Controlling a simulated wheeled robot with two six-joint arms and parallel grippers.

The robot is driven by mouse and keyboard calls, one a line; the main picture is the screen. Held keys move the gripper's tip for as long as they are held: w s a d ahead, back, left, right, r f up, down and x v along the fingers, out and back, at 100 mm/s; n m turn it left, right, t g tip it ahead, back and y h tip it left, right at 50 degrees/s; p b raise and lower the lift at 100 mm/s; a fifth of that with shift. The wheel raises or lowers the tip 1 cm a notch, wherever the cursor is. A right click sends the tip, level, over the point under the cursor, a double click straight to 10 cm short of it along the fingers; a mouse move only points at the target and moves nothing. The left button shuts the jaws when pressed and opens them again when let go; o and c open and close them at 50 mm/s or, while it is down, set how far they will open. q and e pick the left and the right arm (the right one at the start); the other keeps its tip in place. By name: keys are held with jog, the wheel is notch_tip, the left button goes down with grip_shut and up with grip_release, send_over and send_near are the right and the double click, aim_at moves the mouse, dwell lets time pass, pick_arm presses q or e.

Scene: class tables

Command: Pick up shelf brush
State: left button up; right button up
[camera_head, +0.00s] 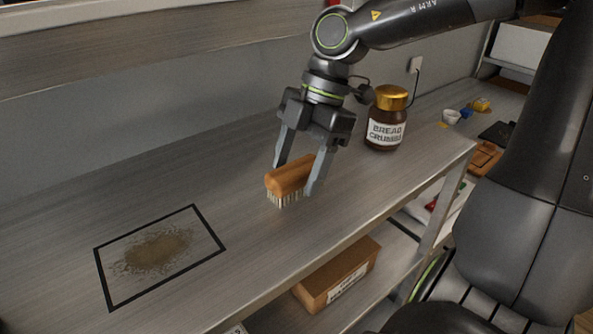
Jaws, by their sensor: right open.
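The shelf brush (289,177) has an orange-brown wooden handle and pale bristles that point down. It is on or just above the grey metal shelf (225,190), near the middle of the view. My right gripper (296,180) comes down from above with its fingers spread, one on each side of the brush handle. The jaws are open; I cannot tell whether either finger touches the handle. My left gripper is not in view.
A jar labelled bread crumbs (386,120) with a gold lid stands right of the gripper. A black square outline (205,228) surrounds brown crumbs (155,250) at left. A cardboard box (337,275) sits on the lower shelf. Small items lie at the far right.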

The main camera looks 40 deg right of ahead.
jog(key=shift+a+f, duration=0.3)
jog(key=shift+f, duration=0.15)
jog(key=shift+d+f+b, duration=0.1)
jog(key=shift+f+b, duration=0.15)
jog(key=shift+b, duration=0.15)
dwell(0.3)
jog(key=shift+c, duration=0.2)
jog(key=c, duration=1.1)
jog(key=shift+o, duration=0.2)
